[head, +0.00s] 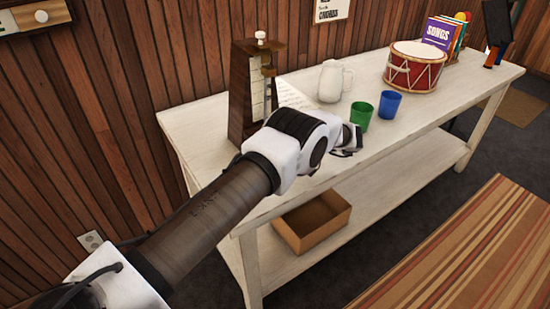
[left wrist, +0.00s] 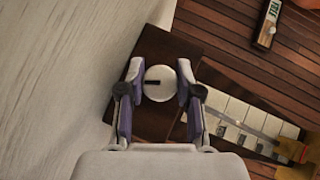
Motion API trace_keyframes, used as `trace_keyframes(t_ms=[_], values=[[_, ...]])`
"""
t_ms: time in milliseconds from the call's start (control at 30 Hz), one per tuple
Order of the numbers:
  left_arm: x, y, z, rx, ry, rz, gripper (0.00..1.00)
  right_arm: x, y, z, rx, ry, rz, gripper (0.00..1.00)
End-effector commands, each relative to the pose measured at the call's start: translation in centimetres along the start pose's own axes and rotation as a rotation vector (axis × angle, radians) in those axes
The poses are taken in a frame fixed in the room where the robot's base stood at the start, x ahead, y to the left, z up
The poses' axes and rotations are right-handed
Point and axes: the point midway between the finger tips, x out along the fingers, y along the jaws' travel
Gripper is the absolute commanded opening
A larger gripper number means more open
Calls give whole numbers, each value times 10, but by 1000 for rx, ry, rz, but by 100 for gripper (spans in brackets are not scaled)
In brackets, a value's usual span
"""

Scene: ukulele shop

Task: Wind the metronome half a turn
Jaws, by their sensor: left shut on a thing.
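The metronome (head: 239,82) is a tall dark-wood case standing upright at the left end of the white table. Its pale scale strip (left wrist: 245,118) and a brass-coloured part (left wrist: 292,152) show in the left wrist view. A round white winding knob (left wrist: 160,76) with a dark slot sits on its dark side; the slot lies roughly level in that picture. My left gripper (left wrist: 159,90) is shut on the knob, one finger on each side. In the head view, my left wrist hides the knob and the lower metronome. My right gripper is not in view.
On the white table (head: 420,120) stand a white jug (head: 331,80), a green cup (head: 361,115), a blue cup (head: 389,104) and a red drum (head: 414,72). Paper sheets (head: 292,98) are beside the metronome. A cardboard box (head: 332,233) is on the lower shelf. The wood-panelled wall (head: 120,110) is close behind.

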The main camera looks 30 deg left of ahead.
Motion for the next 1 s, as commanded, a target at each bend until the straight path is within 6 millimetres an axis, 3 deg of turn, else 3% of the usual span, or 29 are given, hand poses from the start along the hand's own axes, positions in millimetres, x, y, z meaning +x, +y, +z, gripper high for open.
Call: trace_keyframes(t_ms=[33,100,400,1000], values=[[2,9,1,25,3,-27,0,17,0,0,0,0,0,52],[2,8,1,67,4,-70,0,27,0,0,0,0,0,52],[0,3,0,205,5,-208,0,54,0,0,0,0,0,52],[-1,-1,-2,267,6,-268,0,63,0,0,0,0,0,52]])
